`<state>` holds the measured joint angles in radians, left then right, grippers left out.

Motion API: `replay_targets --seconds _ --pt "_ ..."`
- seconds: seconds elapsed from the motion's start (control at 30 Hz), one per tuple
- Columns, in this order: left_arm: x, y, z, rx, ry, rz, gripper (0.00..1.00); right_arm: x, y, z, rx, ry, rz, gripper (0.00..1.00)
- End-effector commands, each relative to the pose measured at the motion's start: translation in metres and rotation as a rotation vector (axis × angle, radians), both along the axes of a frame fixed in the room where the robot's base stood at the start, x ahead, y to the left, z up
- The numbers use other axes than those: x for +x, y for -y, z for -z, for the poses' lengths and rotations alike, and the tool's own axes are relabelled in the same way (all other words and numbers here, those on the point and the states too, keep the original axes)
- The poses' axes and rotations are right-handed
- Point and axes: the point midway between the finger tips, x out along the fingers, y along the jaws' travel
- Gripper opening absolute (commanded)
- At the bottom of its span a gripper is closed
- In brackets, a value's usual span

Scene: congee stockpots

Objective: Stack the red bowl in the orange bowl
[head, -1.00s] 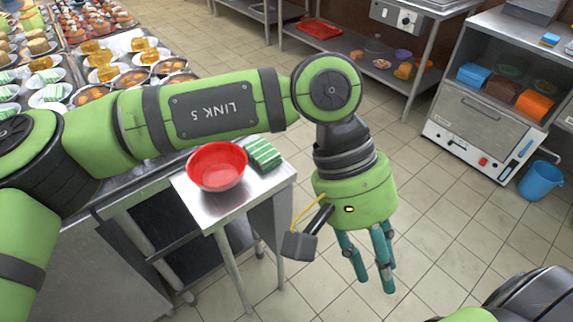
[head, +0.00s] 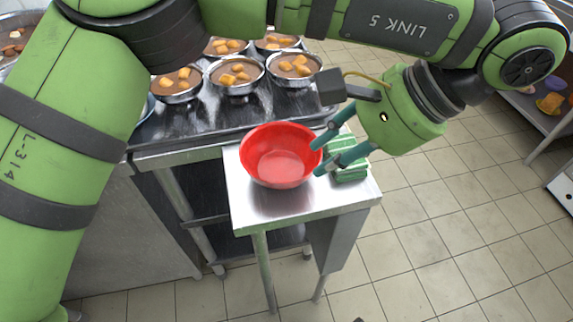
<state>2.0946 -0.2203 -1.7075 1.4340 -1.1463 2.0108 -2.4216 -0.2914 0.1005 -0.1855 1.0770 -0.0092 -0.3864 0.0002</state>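The red bowl (head: 273,168) stands upright and looks empty on a small metal side table. My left gripper (head: 319,157) comes in from the right at the bowl's right rim. Its teal fingers are spread apart with nothing held between them. I cannot tell whether a fingertip touches the rim. I cannot make out an orange bowl in this view. My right gripper is not in view.
A green striped packet (head: 350,172) lies right of the bowl, partly behind the fingers. The small metal table (head: 290,207) has bare room in front. Several filled metal bowls (head: 236,76) stand on the counter behind. A low shelf (head: 527,108) is at the far right.

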Motion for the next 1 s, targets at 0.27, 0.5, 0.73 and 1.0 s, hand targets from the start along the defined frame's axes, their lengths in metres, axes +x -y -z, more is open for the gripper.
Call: replay_targets --seconds 0.27,0.5,0.73,1.0 --pt "0.0 -0.019 0.034 -0.001 -0.004 0.0 0.3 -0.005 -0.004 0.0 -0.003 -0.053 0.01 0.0" --pt "0.003 -0.033 0.052 -0.002 0.0 -0.001 0.3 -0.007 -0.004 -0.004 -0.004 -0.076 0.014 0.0" --pt "0.003 -0.033 0.052 -0.002 0.0 -0.001 0.3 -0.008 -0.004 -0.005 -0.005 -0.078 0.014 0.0" --pt "0.003 -0.033 0.051 -0.002 0.0 -0.001 0.0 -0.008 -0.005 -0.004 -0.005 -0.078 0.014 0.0"
